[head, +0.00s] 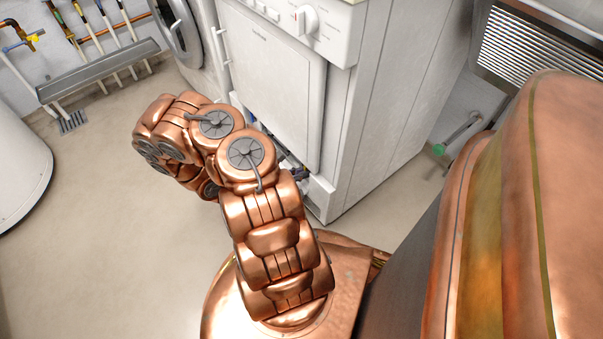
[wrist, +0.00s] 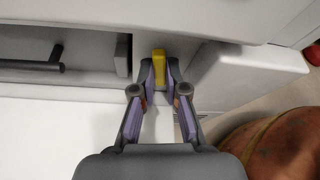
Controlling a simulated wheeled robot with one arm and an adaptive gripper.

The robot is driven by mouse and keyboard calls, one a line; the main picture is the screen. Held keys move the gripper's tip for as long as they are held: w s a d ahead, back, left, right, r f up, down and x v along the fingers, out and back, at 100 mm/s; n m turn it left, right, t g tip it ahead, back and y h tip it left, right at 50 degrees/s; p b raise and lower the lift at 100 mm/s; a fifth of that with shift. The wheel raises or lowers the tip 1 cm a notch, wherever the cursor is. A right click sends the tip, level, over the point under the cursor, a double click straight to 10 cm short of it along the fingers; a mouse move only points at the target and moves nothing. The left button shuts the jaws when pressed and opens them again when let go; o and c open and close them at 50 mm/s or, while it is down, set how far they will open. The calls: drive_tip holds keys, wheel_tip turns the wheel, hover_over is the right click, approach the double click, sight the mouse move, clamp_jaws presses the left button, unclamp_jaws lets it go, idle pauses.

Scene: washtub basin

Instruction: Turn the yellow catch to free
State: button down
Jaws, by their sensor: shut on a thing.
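The yellow catch (wrist: 159,66) is a small upright tab in the wrist view, set in a recess under a white overhanging edge. My gripper (wrist: 160,82) reaches into the recess, and its two purple-padded fingers close in on both sides of the catch. The gripper is shut on the catch. In the head view the catch is hidden behind my copper arm, and the fingers are hidden too. The arm reaches to the low front of the white appliance (head: 275,75).
In the wrist view a dark bar handle (wrist: 40,66) lies left of the catch, and a white block (wrist: 245,75) stands close on the right. In the head view a white cylinder (head: 20,165) stands at the left. The floor (head: 90,250) at the lower left is clear.

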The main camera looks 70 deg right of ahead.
drive_tip(key=shift+s+r+m+t+b, duration=0.1)
drive_tip(key=shift+s+m+t+b, duration=0.3)
drive_tip(key=shift+m, duration=0.3)
drive_tip(key=shift+s+a+h, duration=0.1)
drive_tip(key=shift+a+h, duration=0.05)
drive_tip(key=shift+h, duration=0.15)
drive_tip(key=c, duration=1.2)
unclamp_jaws()
drive_tip(key=shift+w+a, duration=0.1)
drive_tip(key=shift+w, duration=0.1)
drive_tip(key=shift+w+a+r+t, duration=0.2)
drive_tip(key=shift+w+a, duration=0.1)
drive_tip(key=shift+a, duration=0.15)
drive_tip(key=shift+w+a+r+t, duration=0.15)
drive_tip(key=shift+w+a, duration=0.1)
drive_tip(key=shift+a, duration=0.15)
drive_tip(key=shift+v, duration=2.8)
